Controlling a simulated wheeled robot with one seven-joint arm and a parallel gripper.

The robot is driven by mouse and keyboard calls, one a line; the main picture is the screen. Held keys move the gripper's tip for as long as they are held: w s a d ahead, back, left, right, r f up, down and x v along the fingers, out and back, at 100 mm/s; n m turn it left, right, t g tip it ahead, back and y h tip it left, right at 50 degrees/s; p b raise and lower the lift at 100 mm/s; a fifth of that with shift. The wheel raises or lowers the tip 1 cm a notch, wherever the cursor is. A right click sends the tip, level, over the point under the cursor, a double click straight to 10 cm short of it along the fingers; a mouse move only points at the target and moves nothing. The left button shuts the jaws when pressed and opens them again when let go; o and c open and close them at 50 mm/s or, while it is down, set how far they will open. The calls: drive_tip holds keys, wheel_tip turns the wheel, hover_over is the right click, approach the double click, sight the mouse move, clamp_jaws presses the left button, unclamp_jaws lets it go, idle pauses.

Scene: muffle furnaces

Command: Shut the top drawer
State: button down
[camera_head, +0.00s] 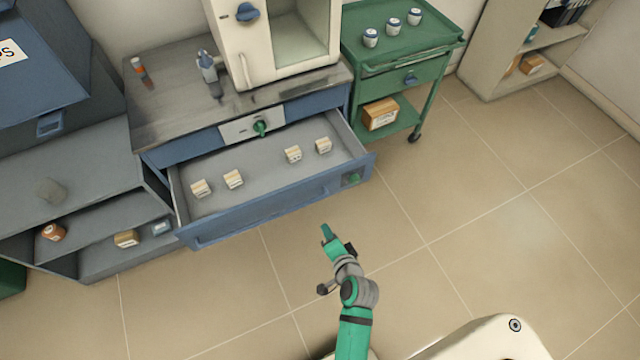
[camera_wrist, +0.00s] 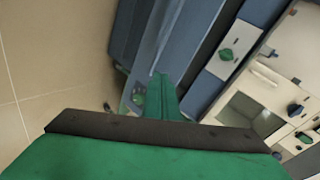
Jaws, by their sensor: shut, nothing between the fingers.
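The top drawer (camera_head: 272,208) is blue with a grey inside and stands pulled far out from the bench cabinet (camera_head: 190,148). Several small pale boxes lie in it in a row. Its blue front has a green patch near the right end. My gripper (camera_head: 327,232) is shut and empty, in front of the drawer front and apart from it in the head view. In the wrist view, my gripper (camera_wrist: 162,85) points towards the blue drawer front (camera_wrist: 182,45); I cannot tell the exact gap there.
A white furnace (camera_head: 275,45) stands on the bench top. A green cart (camera_head: 400,65) is to the right of the drawer. A grey shelf unit (camera_head: 90,240) stands at the left. The tiled floor (camera_head: 480,200) is clear at the right.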

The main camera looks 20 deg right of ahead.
drive_tip(key=w+d+r+m+y, duration=0.1)
drive_tip(key=w+d+r+m, duration=0.1)
drive_tip(key=w+d, duration=0.25)
approach(316, 180)
wheel_tip(316, 180, down, 3)
drive_tip(key=w, duration=0.3)
drive_tip(key=shift+w, duration=0.35)
drive_tip(key=shift+w+f, duration=0.1)
drive_tip(key=shift+w, duration=0.6)
drive_tip(key=shift+d, duration=0.1)
